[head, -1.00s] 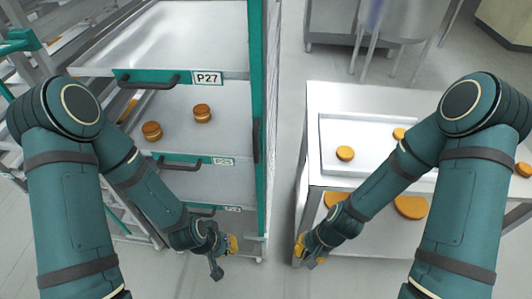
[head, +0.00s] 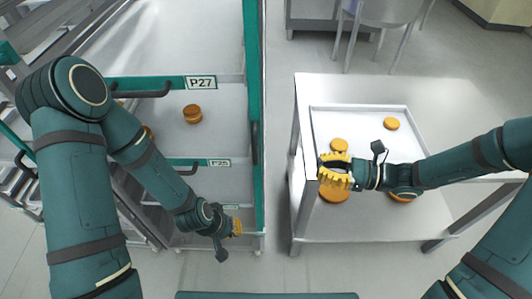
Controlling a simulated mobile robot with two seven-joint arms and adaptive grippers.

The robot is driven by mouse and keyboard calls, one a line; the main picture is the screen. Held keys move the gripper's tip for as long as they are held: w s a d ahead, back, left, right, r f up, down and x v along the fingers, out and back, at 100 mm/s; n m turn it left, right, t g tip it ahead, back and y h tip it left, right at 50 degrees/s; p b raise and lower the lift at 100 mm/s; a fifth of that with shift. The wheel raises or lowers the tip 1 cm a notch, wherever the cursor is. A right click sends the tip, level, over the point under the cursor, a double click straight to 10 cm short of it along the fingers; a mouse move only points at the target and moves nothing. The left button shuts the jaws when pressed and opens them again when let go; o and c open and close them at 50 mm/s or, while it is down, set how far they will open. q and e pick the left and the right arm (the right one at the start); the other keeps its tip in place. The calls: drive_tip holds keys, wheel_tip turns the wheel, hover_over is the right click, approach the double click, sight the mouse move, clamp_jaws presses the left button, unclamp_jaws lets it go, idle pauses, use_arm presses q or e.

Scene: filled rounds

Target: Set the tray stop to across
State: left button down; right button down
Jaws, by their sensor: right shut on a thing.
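A dark upright bar (head: 255,145) on the teal right-hand post of the rack (head: 251,60) looks like the tray stop. It lies along the post, not across the tray openings. My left gripper (head: 237,227) is low in front of the rack, below and left of that bar and apart from it. Its fingers are too small and edge-on to tell open from shut. My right gripper (head: 335,171) is over the front left part of the table, well right of the rack. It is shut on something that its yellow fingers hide.
The rack holds trays at labels P27 (head: 200,83) and P25 (head: 219,163), with a filled round (head: 193,114) on one. A white tray (head: 356,107) with rounds lies on the metal table (head: 450,95). Floor shows between rack and table.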

drive_tip(key=shift+w+r, duration=0.1)
idle(0.3)
drive_tip(key=w+a, duration=0.2)
drive_tip(key=a, duration=1.1)
drive_tip(key=shift+w+a, duration=0.3)
drive_tip(key=shift+w, duration=0.05)
